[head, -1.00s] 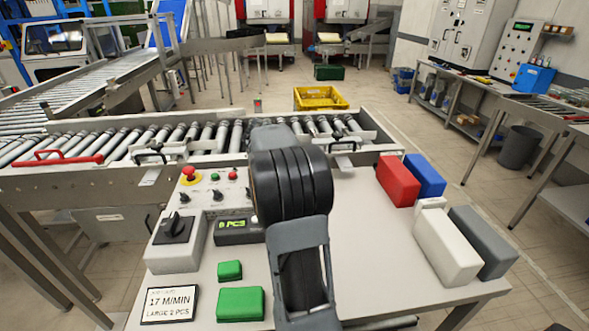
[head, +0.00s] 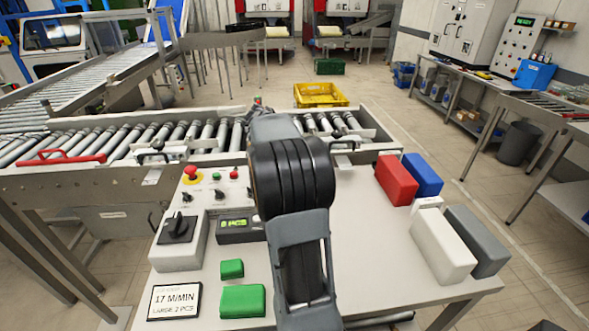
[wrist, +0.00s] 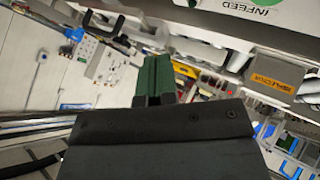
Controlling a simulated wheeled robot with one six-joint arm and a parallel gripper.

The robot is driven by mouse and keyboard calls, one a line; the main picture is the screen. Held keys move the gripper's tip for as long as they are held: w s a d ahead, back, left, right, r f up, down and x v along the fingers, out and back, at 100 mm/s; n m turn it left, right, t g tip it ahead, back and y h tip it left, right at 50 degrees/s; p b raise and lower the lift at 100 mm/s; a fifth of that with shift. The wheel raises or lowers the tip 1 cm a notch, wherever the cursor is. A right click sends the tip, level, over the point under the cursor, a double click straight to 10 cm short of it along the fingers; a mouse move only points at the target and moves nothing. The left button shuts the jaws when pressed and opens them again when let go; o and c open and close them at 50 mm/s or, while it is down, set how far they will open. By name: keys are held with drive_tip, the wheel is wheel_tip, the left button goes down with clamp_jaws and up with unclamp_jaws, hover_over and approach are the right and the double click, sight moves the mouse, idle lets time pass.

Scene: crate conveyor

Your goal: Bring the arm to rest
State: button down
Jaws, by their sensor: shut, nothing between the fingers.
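My arm rises in the middle of the head view and reaches forward over the control table (head: 375,270) toward the roller conveyor (head: 95,150). In the head view the arm hides most or all of my gripper. In the wrist view my gripper (wrist: 155,62) shows as narrow green fingers, close together and shut, with nothing between them. The fingers appear clear of any surface, and the wrist view is tilted.
On the table are a red block (head: 395,181), a blue block (head: 424,175), a white block (head: 441,247), a grey block (head: 478,240), two green blocks (head: 242,301) and a sign (head: 174,302). Left of the arm are a rotary switch (head: 177,228) and a red button (head: 191,172). A yellow crate (head: 320,96) stands beyond.

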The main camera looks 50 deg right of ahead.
idle(0.3)
drive_tip(key=s+a+r+n+t+y+p, duration=0.1)
drive_tip(key=s+a+n+t+y, duration=0.2)
drive_tip(key=a, duration=1.5)
drive_tip(key=s+a+f+n+y+p, duration=0.1)
drive_tip(key=s+a+f+n+y, duration=0.1)
drive_tip(key=s+a, duration=0.4)
drive_tip(key=s+a+f+n+y+p, duration=0.1)
drive_tip(key=s+a+f+n+y, duration=0.1)
drive_tip(key=a, duration=1.1)
drive_tip(key=s+n+y, duration=0.1)
drive_tip(key=s+y, duration=0.1)
drive_tip(key=s, duration=0.1)
drive_tip(key=shift+s+a+n, duration=0.15)
drive_tip(key=shift+s+n, duration=0.25)
